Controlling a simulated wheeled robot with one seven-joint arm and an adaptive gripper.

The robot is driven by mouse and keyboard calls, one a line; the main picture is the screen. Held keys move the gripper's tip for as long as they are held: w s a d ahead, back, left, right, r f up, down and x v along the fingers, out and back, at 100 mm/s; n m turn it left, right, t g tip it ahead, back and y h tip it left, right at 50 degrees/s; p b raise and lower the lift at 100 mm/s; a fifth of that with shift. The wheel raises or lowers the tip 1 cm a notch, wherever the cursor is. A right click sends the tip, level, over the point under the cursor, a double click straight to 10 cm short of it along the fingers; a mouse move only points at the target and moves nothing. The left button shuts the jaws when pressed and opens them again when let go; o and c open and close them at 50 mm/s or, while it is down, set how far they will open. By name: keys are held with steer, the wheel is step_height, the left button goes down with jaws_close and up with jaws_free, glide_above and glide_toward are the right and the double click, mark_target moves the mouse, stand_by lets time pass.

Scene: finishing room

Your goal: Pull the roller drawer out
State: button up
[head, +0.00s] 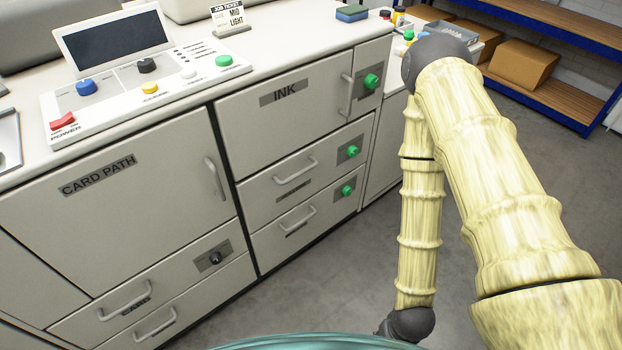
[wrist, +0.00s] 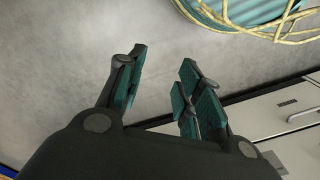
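The cabinet's right section has two closed drawers under the INK door (head: 300,98). The upper drawer (head: 260,195) and lower drawer (head: 275,240) each have a grey bar handle, a small dark label and a green knob. Their labels are too small to read, so I cannot tell which is the roller drawer. My gripper (wrist: 162,88) is open and empty in the wrist view, over the grey floor. A cabinet front with a bar handle (wrist: 304,114) shows at that view's lower right, apart from the fingers. The gripper is not visible in the head view.
The CARD PATH door (head: 110,195) and two more drawers with handles are on the left, all shut. A control panel (head: 150,85) with coloured buttons sits on top. Blue-framed shelves (head: 560,60) with cardboard boxes stand at back right. The floor before the cabinet is clear.

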steer(key=w+a+f+m+t+y+b, duration=0.2)
steer(key=w+a+f+m+y+b, duration=0.15)
steer(key=w+a, duration=0.45)
steer(key=m+t+y+b, duration=0.5)
steer(key=m+t+b, duration=0.2)
steer(key=t+b, duration=0.45)
glide_toward(296, 177)
steer(key=shift+g, duration=0.45)
steer(key=x, duration=1)
steer(key=shift+w+r+b, duration=0.2)
steer(key=shift+w+b, duration=0.2)
steer(key=shift+w, duration=0.1)
